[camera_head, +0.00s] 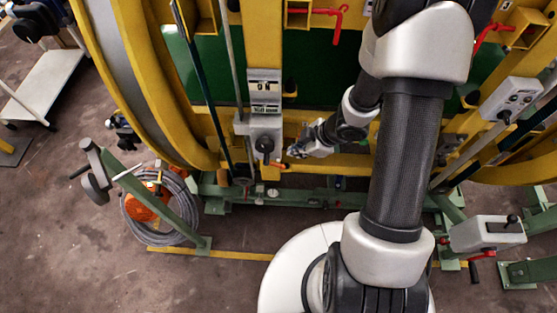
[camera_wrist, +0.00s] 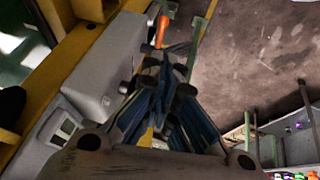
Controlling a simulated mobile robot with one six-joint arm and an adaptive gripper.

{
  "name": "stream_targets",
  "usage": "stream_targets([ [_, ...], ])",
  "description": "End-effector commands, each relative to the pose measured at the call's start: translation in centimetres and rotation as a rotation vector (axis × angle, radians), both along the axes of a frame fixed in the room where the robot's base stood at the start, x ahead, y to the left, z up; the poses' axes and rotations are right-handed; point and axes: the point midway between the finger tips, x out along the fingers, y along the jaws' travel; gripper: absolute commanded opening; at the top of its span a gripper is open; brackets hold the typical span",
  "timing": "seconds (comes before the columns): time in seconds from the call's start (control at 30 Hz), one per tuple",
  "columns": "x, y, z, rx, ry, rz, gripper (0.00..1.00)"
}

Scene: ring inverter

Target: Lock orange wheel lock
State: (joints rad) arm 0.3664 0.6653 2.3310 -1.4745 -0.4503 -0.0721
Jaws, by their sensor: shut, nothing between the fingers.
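An orange handle (camera_wrist: 162,30), which looks like the wheel lock, stands near the top middle of the wrist view. My gripper (camera_wrist: 170,66) is shut and empty, with its fingertips below the handle in that picture and apparently apart from it. In the head view my gripper (camera_head: 297,151) is just right of the grey control box (camera_head: 264,125) on the yellow frame.
The grey box (camera_wrist: 95,75) is close on the left of my gripper in the wrist view. A green base rail (camera_head: 300,196) runs along the floor. A coiled grey cable (camera_head: 178,232) lies at the left. Red levers (camera_head: 335,20) sit higher on the frame. Open floor (camera_head: 80,260) lies at lower left.

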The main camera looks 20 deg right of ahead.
Motion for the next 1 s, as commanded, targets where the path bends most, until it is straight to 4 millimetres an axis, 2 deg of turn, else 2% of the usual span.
stream_targets([
  [0.17, 0.3, 0.3, -1.0, 0.000, 0.000, -0.001, 0.00],
  [0.7, 3.5, 3.9, -10.4, 0.000, 0.002, -0.001, 0.00],
  [0.83, 4.1, 4.5, -11.7, -0.001, 0.000, 0.000, 0.00],
  [1.0, 4.4, 4.7, -12.4, -0.001, 0.000, -0.001, 0.00],
])
